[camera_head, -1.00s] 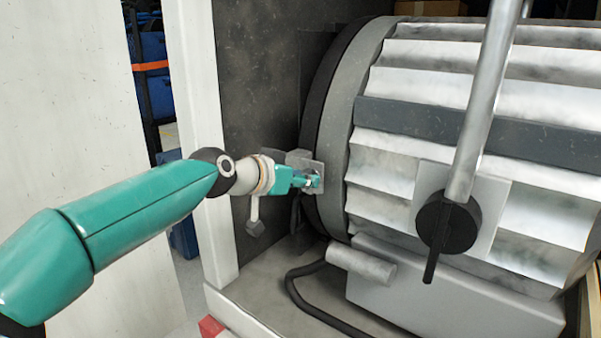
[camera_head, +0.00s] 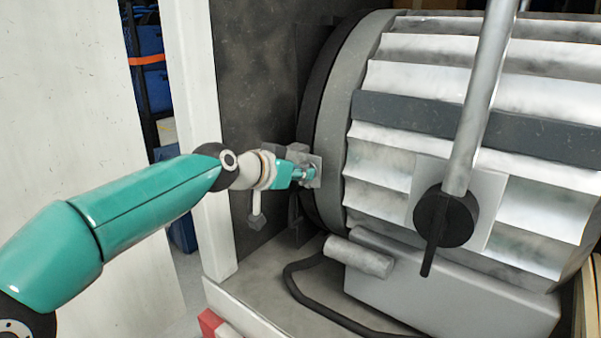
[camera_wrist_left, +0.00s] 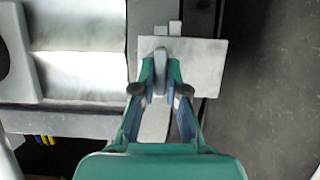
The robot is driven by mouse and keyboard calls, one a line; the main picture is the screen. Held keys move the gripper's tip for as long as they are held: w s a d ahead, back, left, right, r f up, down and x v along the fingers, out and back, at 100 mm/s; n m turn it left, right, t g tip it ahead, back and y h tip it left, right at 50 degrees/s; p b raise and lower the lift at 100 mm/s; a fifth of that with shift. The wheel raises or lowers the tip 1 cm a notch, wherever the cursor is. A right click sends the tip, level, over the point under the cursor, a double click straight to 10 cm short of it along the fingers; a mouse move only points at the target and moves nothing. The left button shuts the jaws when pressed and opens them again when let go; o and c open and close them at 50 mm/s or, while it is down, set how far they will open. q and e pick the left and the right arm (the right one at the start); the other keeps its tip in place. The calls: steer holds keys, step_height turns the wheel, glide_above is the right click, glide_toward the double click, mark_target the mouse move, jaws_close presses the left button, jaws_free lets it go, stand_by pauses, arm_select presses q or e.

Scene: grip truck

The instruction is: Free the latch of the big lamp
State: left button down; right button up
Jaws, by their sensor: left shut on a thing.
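The big lamp (camera_head: 400,140) is a large ribbed grey-white drum lying on its side, with a dark front rim at its left. Its latch is a small grey metal plate with a lever at the rim's left side; the plate (camera_wrist_left: 205,62) and the lever (camera_wrist_left: 159,84) show in the left wrist view. My left gripper (camera_head: 303,174) reaches in from the left and its teal fingers are shut on the latch lever. In the wrist view (camera_wrist_left: 160,82) the fingers stand on both sides of the lever. My right gripper is out of view.
A metal yoke bar (camera_head: 478,100) with a black clamp knob (camera_head: 445,218) crosses the lamp's side. A black cable (camera_head: 300,285) curves below. A pale upright post (camera_head: 190,110) stands close behind my left arm.

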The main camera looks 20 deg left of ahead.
arm_select(q)
steer(key=shift+w+a+f+n+h+b, duration=0.1)
steer(key=shift+n+h+b, duration=0.25)
steer(key=shift+n+b, duration=0.2)
steer(key=shift+a+f+n+h+b, duration=0.1)
steer(key=shift+n+h+b, duration=0.3)
steer(key=shift+b, duration=0.2)
steer(key=shift+w+a+f+n+t+h+b, duration=0.15)
steer(key=shift+n+h+b, duration=1)
steer(key=shift+n, duration=0.75)
steer(key=shift+s+f+n+t+h+b, duration=0.1)
steer(key=shift+n+h+b, duration=0.7)
steer(key=shift+n+b, duration=0.9)
steer(key=shift+w+a+f+n+t+h+b, duration=0.15)
steer(key=shift+n+h+b, duration=0.9)
steer(key=shift+n, duration=1)
steer(key=shift+s+d, duration=0.1)
steer(key=c, duration=1.2)
jaws_free()
